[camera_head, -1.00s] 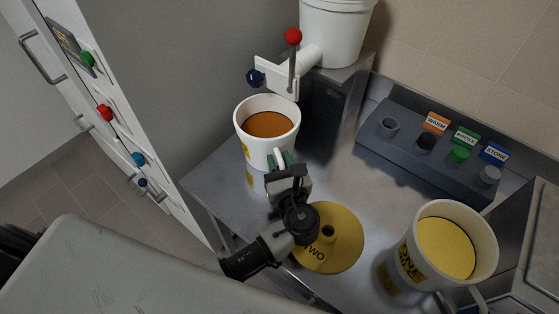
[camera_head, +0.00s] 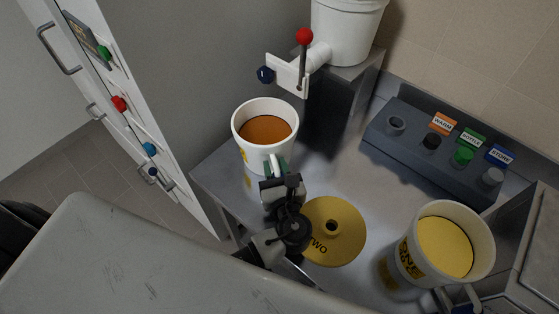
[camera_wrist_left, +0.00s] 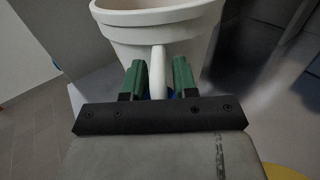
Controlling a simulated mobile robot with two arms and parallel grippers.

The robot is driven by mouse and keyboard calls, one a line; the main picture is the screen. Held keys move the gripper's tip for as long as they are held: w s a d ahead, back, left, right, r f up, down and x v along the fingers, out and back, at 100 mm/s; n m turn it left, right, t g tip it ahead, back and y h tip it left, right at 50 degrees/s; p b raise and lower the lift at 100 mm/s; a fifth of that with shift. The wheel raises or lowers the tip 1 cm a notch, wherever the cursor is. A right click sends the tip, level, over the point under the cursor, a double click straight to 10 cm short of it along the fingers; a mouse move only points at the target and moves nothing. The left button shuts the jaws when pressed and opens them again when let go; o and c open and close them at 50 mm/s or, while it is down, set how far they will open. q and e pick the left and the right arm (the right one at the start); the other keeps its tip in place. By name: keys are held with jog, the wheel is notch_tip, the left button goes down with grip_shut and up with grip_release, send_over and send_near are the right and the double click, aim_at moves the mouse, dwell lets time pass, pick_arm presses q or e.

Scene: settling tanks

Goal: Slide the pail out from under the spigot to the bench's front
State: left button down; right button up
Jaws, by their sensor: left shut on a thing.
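The white pail (camera_head: 254,150) with brown liquid stands on the metal bench (camera_head: 355,180) at its left side. It is in front of and to the left of the spigot (camera_head: 289,74), which has a red-knobbed lever. My left gripper (camera_head: 276,170) is shut on the pail's handle. In the left wrist view, the green fingers (camera_wrist_left: 157,80) stand on both sides of the white handle (camera_wrist_left: 157,72), and the pail (camera_wrist_left: 160,35) looks upright. The pail's underside is hidden. A grey and blue part at the bottom right edge, by the other pail, may be my right gripper; it is cut off.
A yellow disc marked TWO (camera_head: 345,235) lies close to my left gripper. A pail marked ONE (camera_head: 405,262) with yellow contents stands at right. A dark button box (camera_head: 405,150) is at the back. A white cabinet (camera_head: 135,110) stands left of the bench.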

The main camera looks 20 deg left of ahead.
pick_arm(q)
jog(key=shift+s+a+p, duration=0.3)
jog(key=shift+s+p, duration=0.15)
jog(key=shift+s, duration=0.4)
jog(key=shift+s+a+p, duration=0.3)
jog(key=shift+s+p, duration=0.1)
jog(key=shift+s, duration=0.45)
jog(key=shift+s+a+p, duration=0.3)
jog(key=shift+s+p, duration=0.15)
jog(key=shift+s, duration=0.4)
jog(key=shift+p, duration=0.3)
jog(key=c, duration=0.8)
grip_release()
